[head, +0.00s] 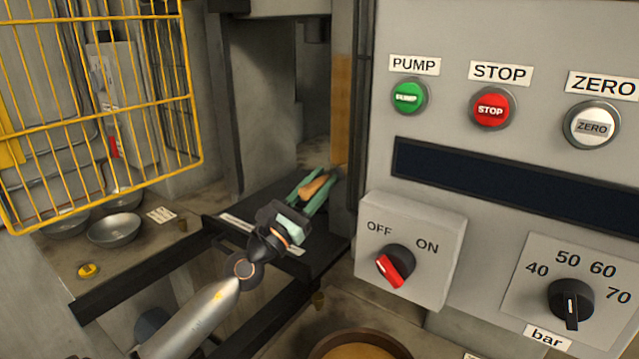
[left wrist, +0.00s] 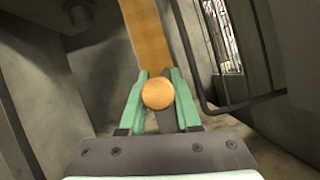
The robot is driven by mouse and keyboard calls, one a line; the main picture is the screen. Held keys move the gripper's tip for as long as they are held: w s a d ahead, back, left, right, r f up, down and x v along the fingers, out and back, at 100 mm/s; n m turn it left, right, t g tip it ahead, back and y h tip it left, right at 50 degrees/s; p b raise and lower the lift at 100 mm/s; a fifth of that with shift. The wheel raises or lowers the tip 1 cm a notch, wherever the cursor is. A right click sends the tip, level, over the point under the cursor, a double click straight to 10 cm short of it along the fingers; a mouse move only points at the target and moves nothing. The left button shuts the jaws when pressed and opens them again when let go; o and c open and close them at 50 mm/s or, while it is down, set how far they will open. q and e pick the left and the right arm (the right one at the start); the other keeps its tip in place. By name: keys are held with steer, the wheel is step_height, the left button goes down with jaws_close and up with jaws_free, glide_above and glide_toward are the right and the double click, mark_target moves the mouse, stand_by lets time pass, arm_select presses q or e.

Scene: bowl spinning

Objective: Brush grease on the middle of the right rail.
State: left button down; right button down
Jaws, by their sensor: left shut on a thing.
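My left gripper (head: 312,190), with green fingers, is shut on a wooden-handled tool (head: 315,187), apparently the brush. The left wrist view shows the handle's round end (left wrist: 158,94) between the fingers; bristles cannot be made out. The gripper is over the dark plate (head: 322,236) in the press opening. Two dark bars run from that plate toward the lower left: a left one (head: 135,279) and a right one (head: 268,319), apparently the rails. My arm passes between them in the picture, and the gripper appears beyond the right bar's middle. My right gripper is not in view.
A panel with buttons and an OFF/ON switch box (head: 425,235) stands close on the right. A yellow wire guard (head: 100,110) is at upper left, with metal bowls (head: 113,230) below. A brown round vessel (head: 360,345) is at the bottom. An ochre vertical strip (head: 341,105) stands behind.

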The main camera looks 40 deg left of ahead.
mark_target(303, 190)
arm_select(q)
steer(key=shift+r, duration=0.6)
steer(key=shift+s+f, duration=0.15)
steer(key=shift+s, duration=0.3)
steer(key=s, duration=0.3)
steer(key=shift+s+d, duration=0.2)
steer(key=shift+d, duration=0.05)
steer(key=s, duration=0.4)
steer(key=shift+s+d, duration=0.25)
